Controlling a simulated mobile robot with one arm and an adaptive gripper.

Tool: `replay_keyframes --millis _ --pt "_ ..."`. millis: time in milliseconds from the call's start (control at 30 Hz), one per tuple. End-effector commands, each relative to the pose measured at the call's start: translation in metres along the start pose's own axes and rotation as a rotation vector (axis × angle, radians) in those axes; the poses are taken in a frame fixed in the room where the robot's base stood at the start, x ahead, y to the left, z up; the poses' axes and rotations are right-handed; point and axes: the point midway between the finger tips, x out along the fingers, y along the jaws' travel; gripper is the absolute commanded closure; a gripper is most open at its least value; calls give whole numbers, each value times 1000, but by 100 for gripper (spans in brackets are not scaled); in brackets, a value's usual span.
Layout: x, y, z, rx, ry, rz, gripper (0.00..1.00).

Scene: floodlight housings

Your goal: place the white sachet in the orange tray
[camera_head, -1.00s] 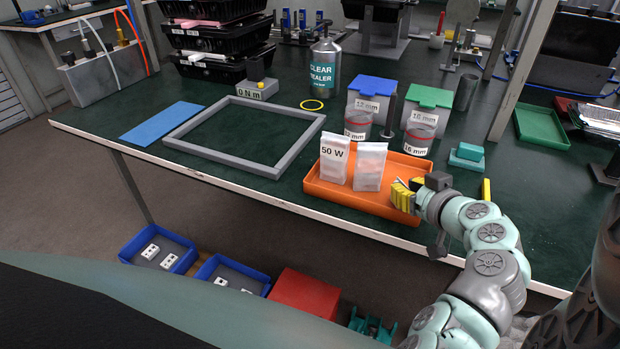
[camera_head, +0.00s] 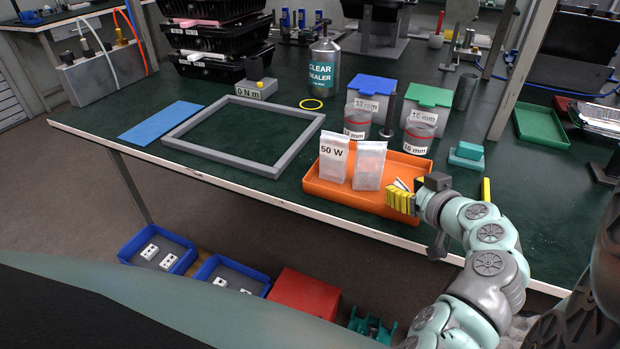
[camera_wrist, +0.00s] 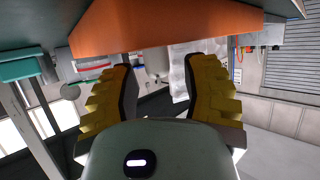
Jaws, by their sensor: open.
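Two white sachets stand upright in the orange tray (camera_head: 335,195). One sachet (camera_head: 334,158) is labelled 50 W. The plain white sachet (camera_head: 369,166) stands just right of it and shows no readable label. My gripper (camera_head: 402,197), with yellow ribbed fingers, is at the tray's right front part, to the right of the plain sachet and apart from it. In the wrist view my gripper (camera_wrist: 157,66) is open and empty, its fingers wide apart. A pale, translucent sachet (camera_wrist: 180,75) shows beyond the fingers, and the orange tray (camera_wrist: 170,25) spans the top.
Clear containers with red bands (camera_head: 419,135) stand behind the tray, before a blue-lidded box (camera_head: 371,88) and a green-lidded box (camera_head: 428,100). A grey frame (camera_head: 240,137) lies to the left. A teal block (camera_head: 467,156) is to the right. The front right bench top is mostly clear.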

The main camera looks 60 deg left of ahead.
Motion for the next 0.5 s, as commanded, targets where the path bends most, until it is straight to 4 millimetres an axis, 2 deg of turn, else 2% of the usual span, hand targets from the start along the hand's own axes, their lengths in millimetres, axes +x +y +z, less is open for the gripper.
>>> replay_keyframes --millis 67,167,500 --pt "-2 0 -6 0 1 -1 54" --pt "-11 1 -1 1 1 1 54" --pt "-64 2 -1 0 1 9 54"
